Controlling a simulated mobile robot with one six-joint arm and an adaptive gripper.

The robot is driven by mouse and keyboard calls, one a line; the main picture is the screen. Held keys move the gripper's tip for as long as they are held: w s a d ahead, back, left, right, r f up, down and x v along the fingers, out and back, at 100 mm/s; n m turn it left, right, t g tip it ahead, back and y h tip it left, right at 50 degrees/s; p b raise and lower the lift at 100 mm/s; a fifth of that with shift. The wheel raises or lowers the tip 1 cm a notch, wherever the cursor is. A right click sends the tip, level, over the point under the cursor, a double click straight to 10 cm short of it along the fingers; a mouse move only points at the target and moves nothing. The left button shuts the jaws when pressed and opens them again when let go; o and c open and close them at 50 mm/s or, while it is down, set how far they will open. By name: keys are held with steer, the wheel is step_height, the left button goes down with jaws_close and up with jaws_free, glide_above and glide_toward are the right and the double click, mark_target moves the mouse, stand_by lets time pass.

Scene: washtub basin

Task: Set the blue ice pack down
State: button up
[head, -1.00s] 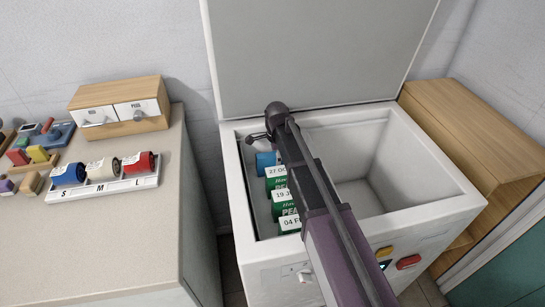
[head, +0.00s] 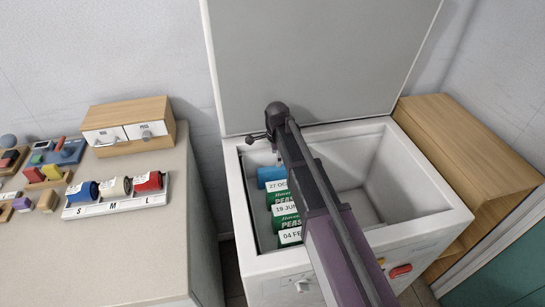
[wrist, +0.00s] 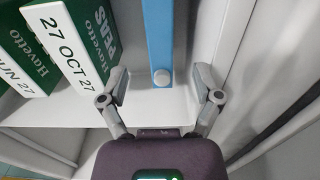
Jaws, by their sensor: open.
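The blue ice pack (head: 271,175) stands inside the open chest freezer (head: 441,221), at the back end of the row of green pea boxes (head: 286,217). In the wrist view the ice pack (wrist: 162,35) is a narrow blue slab with a round white knob on its near end. My gripper (wrist: 163,78) is open, with one finger on each side of that end and a visible gap to both. I cannot tell how far the fingers reach down beside it. In the head view my arm hides part of the row and most of the gripper.
A green box dated 27 OCT 27 (wrist: 52,45) is close by my left finger. The freezer's pale wall (wrist: 215,30) is close on the right in the wrist view. The freezer's right compartment (head: 385,190) looks empty. The lid (head: 320,60) is raised.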

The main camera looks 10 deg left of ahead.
steer(key=shift+r+p, duration=2)
steer(key=shift+r, duration=0.3)
steer(key=shift+w, duration=0.15)
